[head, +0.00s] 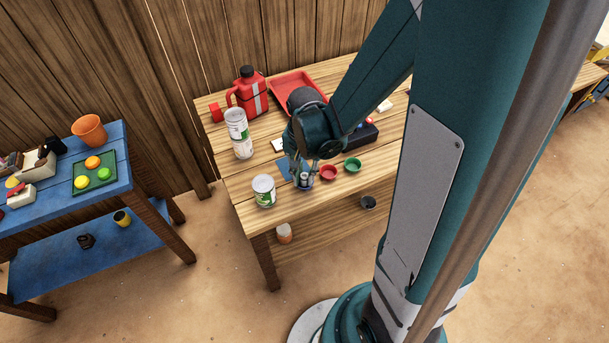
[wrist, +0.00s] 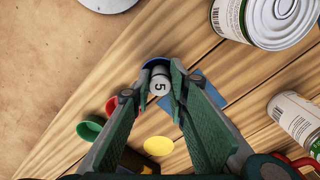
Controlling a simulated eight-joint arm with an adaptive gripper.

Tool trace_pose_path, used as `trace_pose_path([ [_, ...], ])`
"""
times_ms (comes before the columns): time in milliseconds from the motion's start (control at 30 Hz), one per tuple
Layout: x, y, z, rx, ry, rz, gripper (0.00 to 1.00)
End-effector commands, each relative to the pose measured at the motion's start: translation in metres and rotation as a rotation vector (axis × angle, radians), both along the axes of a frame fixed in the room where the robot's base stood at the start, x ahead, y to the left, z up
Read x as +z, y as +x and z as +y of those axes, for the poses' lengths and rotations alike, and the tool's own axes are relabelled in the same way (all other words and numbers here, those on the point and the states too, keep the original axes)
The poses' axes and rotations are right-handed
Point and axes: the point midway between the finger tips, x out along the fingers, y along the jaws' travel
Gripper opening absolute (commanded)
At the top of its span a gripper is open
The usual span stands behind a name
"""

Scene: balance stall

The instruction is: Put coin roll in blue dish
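The coin roll (wrist: 160,85), a pale cylinder with a "5" on its end, stands between the fingertips of my gripper (wrist: 158,78). The fingers look shut on its sides. In the head view my gripper (head: 304,180) points down near the table's front edge. The blue dish (wrist: 156,62) lies right below the roll, its rim showing behind it; it also shows in the head view (head: 306,187), partly covered by the fingers. The roll's lower end is within the dish outline; I cannot tell whether it touches the bottom.
A red dish (head: 328,173) and a green dish (head: 352,165) stand to the right. A blue flat piece (head: 284,168) lies behind left. Cans (head: 264,190) (head: 238,134) stand left. A dark box (head: 361,138), red canister (head: 250,97) and red tray (head: 290,88) are farther back.

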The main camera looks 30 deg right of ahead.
Motion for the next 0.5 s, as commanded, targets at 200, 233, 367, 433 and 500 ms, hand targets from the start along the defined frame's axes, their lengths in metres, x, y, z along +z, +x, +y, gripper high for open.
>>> trace_pose_path([
  [200, 0.0, 0.0, 0.0, 0.0, 0.0, 0.0, 0.32],
  [233, 0.0, 0.0, 0.0, 0.0, 0.0, 0.0, 0.32],
  [367, 0.0001, 0.0, 0.0, 0.0, 0.0, 0.0, 0.32],
  [433, 0.0004, 0.0001, 0.0001, 0.0, 0.0, 0.0, 0.32],
  [500, 0.0012, 0.0, 0.0, 0.0, 0.0, 0.0, 0.32],
])
